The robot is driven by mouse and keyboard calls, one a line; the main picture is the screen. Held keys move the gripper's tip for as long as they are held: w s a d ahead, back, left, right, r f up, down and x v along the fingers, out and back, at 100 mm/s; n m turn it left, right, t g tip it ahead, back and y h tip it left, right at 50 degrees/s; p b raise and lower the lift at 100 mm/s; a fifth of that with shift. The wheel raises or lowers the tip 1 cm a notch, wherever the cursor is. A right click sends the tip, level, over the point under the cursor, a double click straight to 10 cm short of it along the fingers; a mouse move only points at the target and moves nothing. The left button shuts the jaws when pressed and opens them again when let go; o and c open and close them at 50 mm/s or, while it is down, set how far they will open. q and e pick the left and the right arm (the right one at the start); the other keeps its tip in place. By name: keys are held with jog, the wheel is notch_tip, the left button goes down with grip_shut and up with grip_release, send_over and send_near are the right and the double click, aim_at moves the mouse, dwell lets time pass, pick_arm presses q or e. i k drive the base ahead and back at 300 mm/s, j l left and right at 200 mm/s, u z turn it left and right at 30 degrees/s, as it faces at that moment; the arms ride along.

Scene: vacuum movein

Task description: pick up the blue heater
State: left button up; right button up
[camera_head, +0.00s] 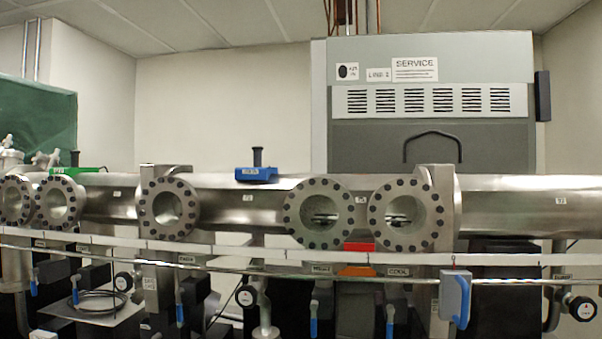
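A blue block with a dark upright knob and a small label, which looks like the blue heater (257,175), sits on top of the horizontal steel tube (240,207), left of the picture's middle. Its base rests along the tube's upper edge and its knob stands upright. Nothing covers it from this side. Neither of my grippers shows in the head view.
Round bolted flanges (318,213) face me along the tube. A green block (78,170) sits on the tube at left. A rail (240,270) runs across the front, with a blue-grey box (455,298) hanging at right. A grey service cabinet (430,120) stands behind.

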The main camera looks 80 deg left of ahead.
aim_at(257, 172)
jog(key=u, duration=3)
